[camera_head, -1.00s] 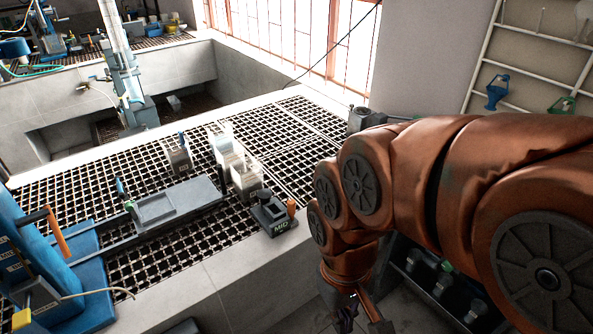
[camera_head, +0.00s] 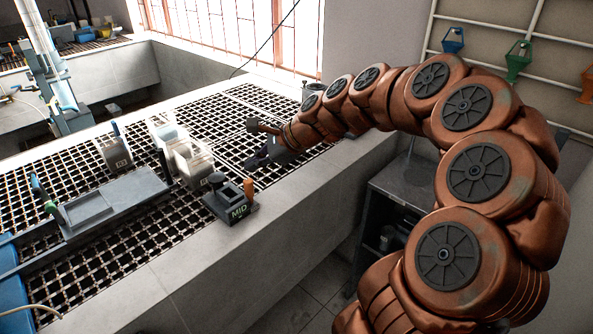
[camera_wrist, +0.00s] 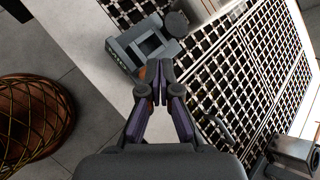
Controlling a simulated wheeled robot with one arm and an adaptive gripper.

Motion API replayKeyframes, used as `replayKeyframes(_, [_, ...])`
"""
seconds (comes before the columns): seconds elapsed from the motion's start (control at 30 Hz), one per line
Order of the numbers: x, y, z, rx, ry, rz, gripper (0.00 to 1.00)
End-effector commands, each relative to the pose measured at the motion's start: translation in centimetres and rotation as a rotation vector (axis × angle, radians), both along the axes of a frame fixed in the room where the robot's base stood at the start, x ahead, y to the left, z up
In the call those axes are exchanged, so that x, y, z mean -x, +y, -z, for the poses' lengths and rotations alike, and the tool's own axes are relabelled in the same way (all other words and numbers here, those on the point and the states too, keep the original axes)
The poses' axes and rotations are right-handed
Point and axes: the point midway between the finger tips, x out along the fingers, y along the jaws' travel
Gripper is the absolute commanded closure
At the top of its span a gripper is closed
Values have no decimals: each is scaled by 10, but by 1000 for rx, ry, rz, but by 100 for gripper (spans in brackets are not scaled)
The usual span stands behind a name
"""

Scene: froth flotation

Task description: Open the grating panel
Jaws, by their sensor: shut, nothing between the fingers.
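The grating panel (camera_head: 262,102) is a black mesh with a pale frame, lying flat among other grating in the stone-edged bench top. In the wrist view the grating (camera_wrist: 262,75) fills the right side, with a pale seam running through it. A thin dark curved piece, perhaps a handle, shows on it near my gripper. My gripper (camera_wrist: 158,68) is shut and empty, its purple-black fingers together above the bench edge. In the head view my gripper (camera_head: 257,160) is small, low over the grating right of the white boxes. My forearm hides part of the far grating.
A dark MID block (camera_head: 231,200) with an orange handle stands on the front bench edge, close below my fingertips in the wrist view. White boxes (camera_head: 190,162) and a grey tray (camera_head: 110,203) stand further left.

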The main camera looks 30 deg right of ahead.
Motion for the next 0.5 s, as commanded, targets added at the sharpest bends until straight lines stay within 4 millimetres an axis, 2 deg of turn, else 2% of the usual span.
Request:
replayKeyframes(0.03, [-14,-31,21,-81,11,123,100])
replayKeyframes(0.1, [-31,-75,35,-190,22,295,100])
replayKeyframes(0.2, [-43,-132,53,-330,36,504,100])
replayKeyframes(0.3, [-47,-178,70,-437,44,661,100])
replayKeyframes(0.4, [-47,-207,78,-506,45,759,100])
replayKeyframes(0.5, [-47,-220,83,-538,48,803,100])
